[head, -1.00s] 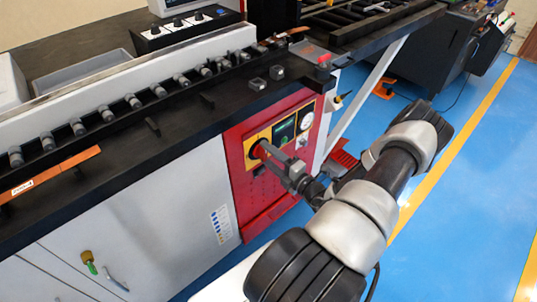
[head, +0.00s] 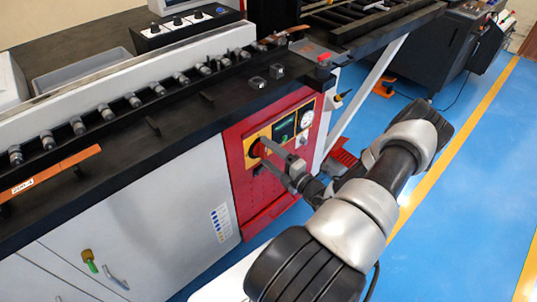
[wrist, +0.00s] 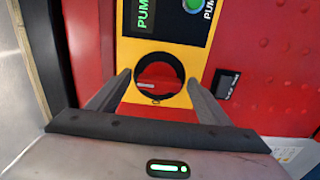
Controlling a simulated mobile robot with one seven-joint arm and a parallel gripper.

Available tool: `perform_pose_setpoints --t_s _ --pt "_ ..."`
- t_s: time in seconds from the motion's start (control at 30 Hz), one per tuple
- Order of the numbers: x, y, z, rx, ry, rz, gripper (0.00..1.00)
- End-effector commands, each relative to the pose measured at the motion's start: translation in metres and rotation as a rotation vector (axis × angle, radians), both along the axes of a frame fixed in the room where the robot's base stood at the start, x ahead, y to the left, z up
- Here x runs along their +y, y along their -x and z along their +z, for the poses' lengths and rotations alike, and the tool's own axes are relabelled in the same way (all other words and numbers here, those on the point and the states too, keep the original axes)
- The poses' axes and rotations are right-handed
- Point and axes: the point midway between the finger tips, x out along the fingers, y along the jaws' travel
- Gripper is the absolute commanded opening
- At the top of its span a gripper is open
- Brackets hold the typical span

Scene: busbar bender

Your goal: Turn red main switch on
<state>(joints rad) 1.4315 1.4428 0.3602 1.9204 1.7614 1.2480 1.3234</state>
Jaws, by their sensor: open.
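The red main switch (wrist: 160,76) is a round red knob in a black ring on a yellow plate (wrist: 152,52), in the middle of the wrist view. A light mark shows at its lower left. In the head view the switch (head: 257,149) is on the red front panel of the bender. My gripper (wrist: 158,80) is open, with one finger to each side of the switch in the wrist view. In the head view my gripper (head: 262,155) points at the panel, its fingers spread and empty. I cannot tell whether the fingertips touch the plate.
A green-lit pump button or display (wrist: 143,14) sits just above the switch. The black worktop (head: 150,150) overhangs the red panel. Blue floor (head: 450,190) is clear on the right.

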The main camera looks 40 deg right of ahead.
Motion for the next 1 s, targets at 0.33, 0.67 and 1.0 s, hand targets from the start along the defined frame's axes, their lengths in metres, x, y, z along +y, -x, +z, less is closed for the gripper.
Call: perform_pose_setpoints --t_s 0.33,0.67,1.0 --pt "-0.006 0.051 0.001 0.002 0.001 -0.005 0.72" --pt "-0.011 0.131 0.0 0.002 0.0 -0.004 0.72" --pt "-0.014 0.172 0.0 0.0 0.0 0.0 0.72"
